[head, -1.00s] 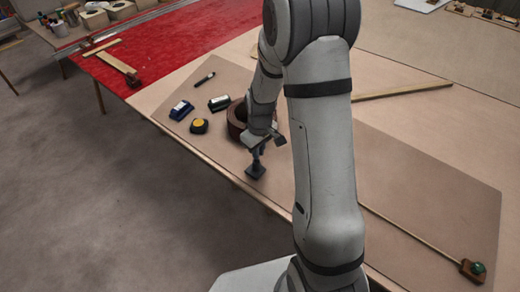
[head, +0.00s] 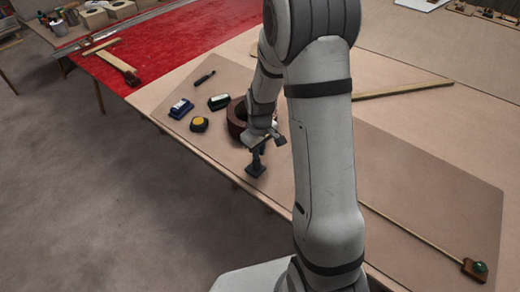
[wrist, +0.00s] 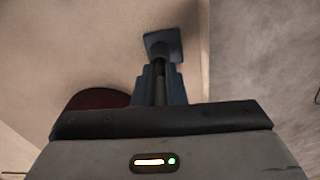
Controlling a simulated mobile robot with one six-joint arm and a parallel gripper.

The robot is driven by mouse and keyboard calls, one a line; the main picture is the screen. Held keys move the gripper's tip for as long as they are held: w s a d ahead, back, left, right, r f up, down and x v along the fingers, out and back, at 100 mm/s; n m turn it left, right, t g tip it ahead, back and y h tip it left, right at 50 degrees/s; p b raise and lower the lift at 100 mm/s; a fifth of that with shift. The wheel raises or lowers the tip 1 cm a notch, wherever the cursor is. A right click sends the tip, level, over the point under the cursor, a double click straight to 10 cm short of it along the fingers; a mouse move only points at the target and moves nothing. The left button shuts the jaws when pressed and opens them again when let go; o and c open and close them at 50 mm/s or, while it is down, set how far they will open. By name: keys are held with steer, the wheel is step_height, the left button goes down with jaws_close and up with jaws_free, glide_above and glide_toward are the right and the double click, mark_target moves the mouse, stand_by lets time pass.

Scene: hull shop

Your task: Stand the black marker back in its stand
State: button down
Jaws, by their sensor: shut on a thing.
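My gripper (head: 258,150) points down near the front edge of the brown board, right above the small square base of the stand (head: 256,170). In the wrist view its two blue-grey fingers (wrist: 160,92) are shut on a dark, slim upright thing, the black marker (wrist: 159,70). The marker lies in line with the dark blue square stand (wrist: 163,43). My gripper's body hides the marker's upper part. I cannot tell whether its lower end is seated in the stand or just above it.
A dark brown ring-shaped thing (head: 236,118) stands close behind my gripper. To its left lie a yellow-and-black tape measure (head: 199,124), a blue block-like thing (head: 181,108), a dark green-white one (head: 219,102) and a slim dark tool (head: 205,76). The board's right part is mostly clear.

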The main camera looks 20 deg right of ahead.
steer(key=shift+f+b, duration=0.2)
steer(key=shift+b, duration=0.1)
stand_by(0.4)
steer(key=c, duration=1.4)
jaws_free()
steer(key=shift+r, duration=0.15)
step_height(320, 180, up, 8)
steer(key=shift+s+f, duration=0.15)
steer(key=shift+f, duration=0.05)
steer(key=shift+d, duration=0.1)
steer(key=s+r+m+t, duration=0.1)
steer(key=s+r+m, duration=0.2)
steer(key=s+r, duration=0.3)
steer(key=s+r+m+t, duration=0.1)
steer(key=s+r+m, duration=0.2)
steer(key=s+r, duration=0.4)
steer(key=s, duration=0.7)
